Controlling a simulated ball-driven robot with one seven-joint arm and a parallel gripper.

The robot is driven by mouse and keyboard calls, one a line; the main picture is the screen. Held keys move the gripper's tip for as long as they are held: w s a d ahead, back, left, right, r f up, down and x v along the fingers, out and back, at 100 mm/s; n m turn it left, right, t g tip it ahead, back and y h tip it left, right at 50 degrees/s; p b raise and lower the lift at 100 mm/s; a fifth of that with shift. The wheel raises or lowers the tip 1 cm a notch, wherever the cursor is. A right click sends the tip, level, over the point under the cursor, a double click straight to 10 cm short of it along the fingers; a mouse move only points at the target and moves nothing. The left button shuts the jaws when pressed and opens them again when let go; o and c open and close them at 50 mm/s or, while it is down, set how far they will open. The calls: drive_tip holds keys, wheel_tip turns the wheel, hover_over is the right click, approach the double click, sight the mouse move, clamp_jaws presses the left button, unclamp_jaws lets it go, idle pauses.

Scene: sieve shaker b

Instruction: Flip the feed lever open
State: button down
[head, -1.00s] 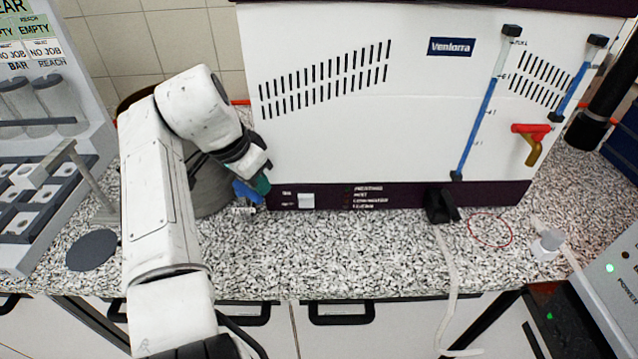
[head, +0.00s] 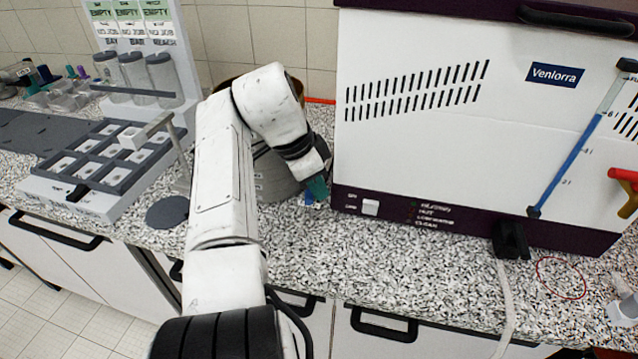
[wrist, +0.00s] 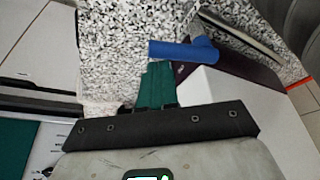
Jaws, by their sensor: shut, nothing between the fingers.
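A blue T-shaped handle (wrist: 184,50), which looks like the feed lever, lies just beyond my fingertips in the wrist view. In the head view a small bit of the blue handle (head: 309,199) shows low at the machine's left edge, mostly hidden by my gripper (head: 318,187). My gripper (wrist: 157,68) has teal fingers that are closed together and empty. Their tips are right beside the blue bar; I cannot tell whether they touch it. The white Venlorra machine (head: 420,150) stands right of my gripper.
A grey bucket-like container (head: 272,178) stands behind my arm. A tray rack (head: 110,205) is at the left. A red handle (head: 622,175) sits on the machine's front at far right.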

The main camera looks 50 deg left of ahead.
drive_tip(key=shift+s+d+p, duration=0.45)
drive_tip(key=shift+d+p, duration=0.2)
drive_tip(key=shift+p, duration=0.8)
drive_tip(key=shift+r, duration=0.1)
